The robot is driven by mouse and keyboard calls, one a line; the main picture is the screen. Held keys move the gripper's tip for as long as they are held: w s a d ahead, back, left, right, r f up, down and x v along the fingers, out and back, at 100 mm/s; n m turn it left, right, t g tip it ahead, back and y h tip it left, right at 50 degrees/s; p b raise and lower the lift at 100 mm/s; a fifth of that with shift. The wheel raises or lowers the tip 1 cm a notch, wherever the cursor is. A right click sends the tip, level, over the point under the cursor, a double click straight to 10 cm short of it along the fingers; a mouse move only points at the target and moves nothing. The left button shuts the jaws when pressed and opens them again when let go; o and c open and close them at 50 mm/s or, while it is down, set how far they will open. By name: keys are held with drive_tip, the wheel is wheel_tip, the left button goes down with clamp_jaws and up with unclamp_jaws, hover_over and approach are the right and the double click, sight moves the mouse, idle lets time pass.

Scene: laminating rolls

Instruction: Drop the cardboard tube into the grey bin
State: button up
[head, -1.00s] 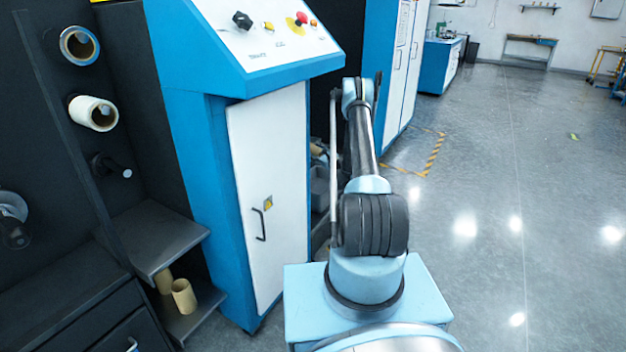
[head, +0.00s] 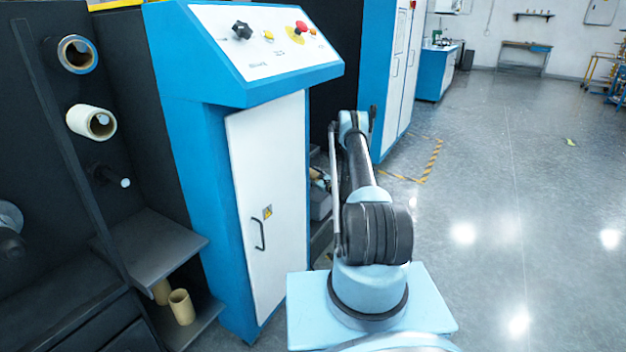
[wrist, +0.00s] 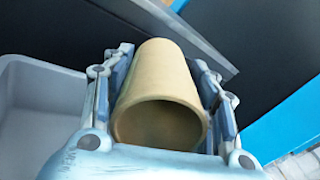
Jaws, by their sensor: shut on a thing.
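The cardboard tube (wrist: 153,72) is tan and hollow, its near open end facing the wrist camera. My gripper (wrist: 163,62) is shut on it, with one finger along each side. The grey bin (wrist: 25,130) shows at the left of the wrist view, its rim to the left of the gripper; its floor is partly hidden by the gripper. In the head view a grey bin (head: 321,206) shows partly behind the blue cabinet's edge. The gripper and held tube are too hidden there to make out clearly.
A blue cabinet (head: 215,180) with a white door stands left of my arm. Rolls on spindles, including a cream roll (head: 90,121), are at the left. Tan tubes (head: 181,307) stand on a low shelf (head: 205,318).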

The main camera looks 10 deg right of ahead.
drive_tip(key=o, duration=1.1)
drive_tip(key=shift+c, duration=0.2)
drive_tip(key=shift+s+d, duration=0.1)
